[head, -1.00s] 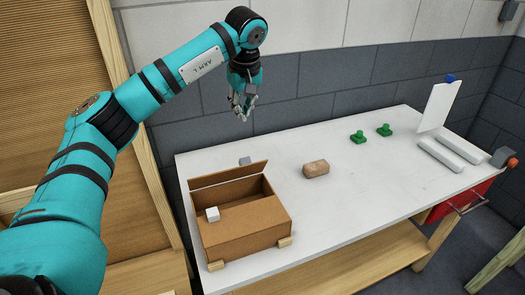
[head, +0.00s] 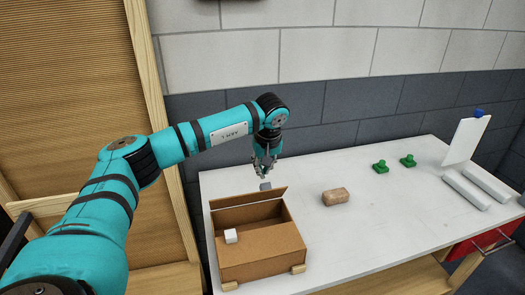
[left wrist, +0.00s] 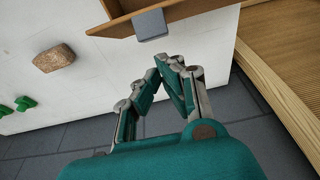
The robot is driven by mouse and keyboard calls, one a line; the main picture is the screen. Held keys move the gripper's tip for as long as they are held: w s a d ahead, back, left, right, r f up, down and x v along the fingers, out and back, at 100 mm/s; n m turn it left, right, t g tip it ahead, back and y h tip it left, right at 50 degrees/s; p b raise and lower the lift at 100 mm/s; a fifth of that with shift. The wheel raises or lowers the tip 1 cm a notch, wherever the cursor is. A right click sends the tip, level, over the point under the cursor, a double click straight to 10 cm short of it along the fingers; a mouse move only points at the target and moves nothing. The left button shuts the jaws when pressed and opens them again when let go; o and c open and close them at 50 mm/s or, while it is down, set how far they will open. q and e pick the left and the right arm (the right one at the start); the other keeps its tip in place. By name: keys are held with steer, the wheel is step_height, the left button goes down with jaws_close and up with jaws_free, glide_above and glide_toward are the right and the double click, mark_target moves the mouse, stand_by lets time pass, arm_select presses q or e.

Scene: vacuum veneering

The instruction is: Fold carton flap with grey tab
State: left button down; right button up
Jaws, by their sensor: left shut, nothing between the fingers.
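The open brown carton (head: 262,250) stands at the table's near left. Its far flap (head: 250,199) stands up, tilted outward, with a grey tab (head: 265,187) on its outer side. My left gripper (head: 265,175) is shut and empty, pointing down behind the flap, just above the tab in the head view. In the left wrist view, the grey tab (left wrist: 151,25) on the flap (left wrist: 190,12) lies just beyond my closed fingertips (left wrist: 172,62), apparently apart from them. My right gripper is not in view.
Wooden blocks (head: 298,269) sit against the carton's near base. On the white table (head: 360,230) are a brown brick-like block (head: 336,196), two green pieces (head: 380,167), white bars (head: 465,188) and an upright white sheet (head: 466,140). A wall stands behind.

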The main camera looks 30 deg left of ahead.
arm_select(q)
steer(key=shift+s+d+f, duration=0.25)
steer(key=shift+s+d, duration=0.05)
steer(key=shift+d, duration=0.1)
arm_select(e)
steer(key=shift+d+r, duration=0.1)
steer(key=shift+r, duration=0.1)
arm_select(q)
steer(key=shift+s+d, duration=0.1)
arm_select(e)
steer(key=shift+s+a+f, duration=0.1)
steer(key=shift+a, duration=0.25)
